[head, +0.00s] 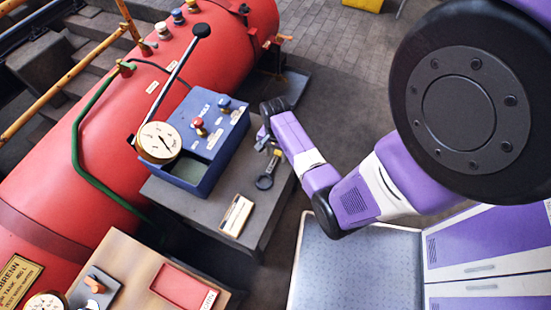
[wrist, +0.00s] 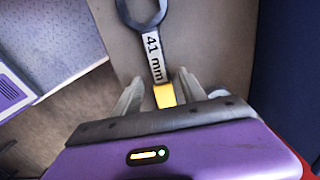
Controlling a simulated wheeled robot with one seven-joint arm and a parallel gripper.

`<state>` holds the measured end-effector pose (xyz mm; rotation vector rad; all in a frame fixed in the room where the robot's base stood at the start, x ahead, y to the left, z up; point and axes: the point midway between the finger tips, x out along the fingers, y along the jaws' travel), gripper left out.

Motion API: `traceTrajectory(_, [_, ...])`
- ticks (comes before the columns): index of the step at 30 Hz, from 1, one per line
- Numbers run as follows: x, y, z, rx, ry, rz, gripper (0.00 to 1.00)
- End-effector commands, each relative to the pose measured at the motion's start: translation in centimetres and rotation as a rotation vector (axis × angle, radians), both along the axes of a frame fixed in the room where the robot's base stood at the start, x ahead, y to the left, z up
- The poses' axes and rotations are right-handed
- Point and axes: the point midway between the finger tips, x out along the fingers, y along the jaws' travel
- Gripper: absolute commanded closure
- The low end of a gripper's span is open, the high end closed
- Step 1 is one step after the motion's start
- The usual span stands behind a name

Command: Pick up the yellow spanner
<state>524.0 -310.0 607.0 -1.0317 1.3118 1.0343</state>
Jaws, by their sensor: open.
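The spanner (wrist: 157,60) has a dark ring-like head, a white "41 mm" label and a yellow handle end. It lies on the grey bench top, and in the head view its dark head (head: 264,182) shows just below my gripper (head: 270,146). In the wrist view my gripper (wrist: 159,88) is open, with one finger on each side of the yellow part. The fingers look apart from the handle. I cannot tell how far down they reach beside it. The far end of the handle is hidden by my gripper.
A blue box (head: 210,160) with a gauge (head: 158,142) and a long lever stands on the grey bench (head: 260,215), left of the spanner. A small pale case (head: 236,215) lies near the bench's front. A red tank (head: 60,150) runs behind. A wooden table (head: 125,262) is at lower left.

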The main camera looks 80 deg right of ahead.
Motion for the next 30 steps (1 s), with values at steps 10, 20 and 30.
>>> traceTrajectory(10, [0.04, -0.02, -1.41, -0.001, -0.001, 0.001, 0.51])
traceTrajectory(20, [0.02, 0.01, -1.40, -0.001, -0.001, 0.001, 1.00])
traceTrajectory(30, [0.00, 0.01, -1.40, -0.001, -0.001, 0.001, 1.00])
